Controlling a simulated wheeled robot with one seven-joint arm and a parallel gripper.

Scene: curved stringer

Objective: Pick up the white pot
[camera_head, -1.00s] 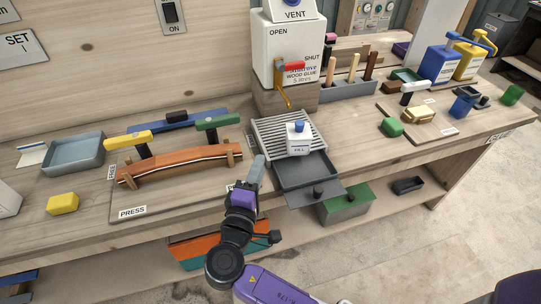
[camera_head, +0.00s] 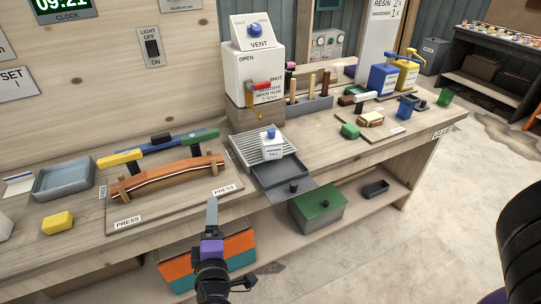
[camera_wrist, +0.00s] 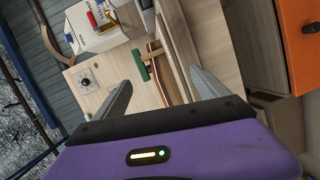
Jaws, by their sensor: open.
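The white pot (camera_head: 270,148) with a blue knob and a "FILL" label stands on the slatted grey rack (camera_head: 243,143), below the white glue dispenser (camera_head: 250,78). My gripper (camera_head: 212,208) is in front of the bench edge, lower left of the pot and well apart from it. In the wrist view my gripper (camera_wrist: 158,92) shows two spread fingers with nothing between them. I cannot make out the pot for certain in the wrist view.
A dark tray (camera_head: 281,173) sits in front of the rack. A clamped curved wood piece (camera_head: 170,177) lies to the left. A green box (camera_head: 318,208) and an orange and teal box (camera_head: 208,258) are under the bench. Open floor lies to the right.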

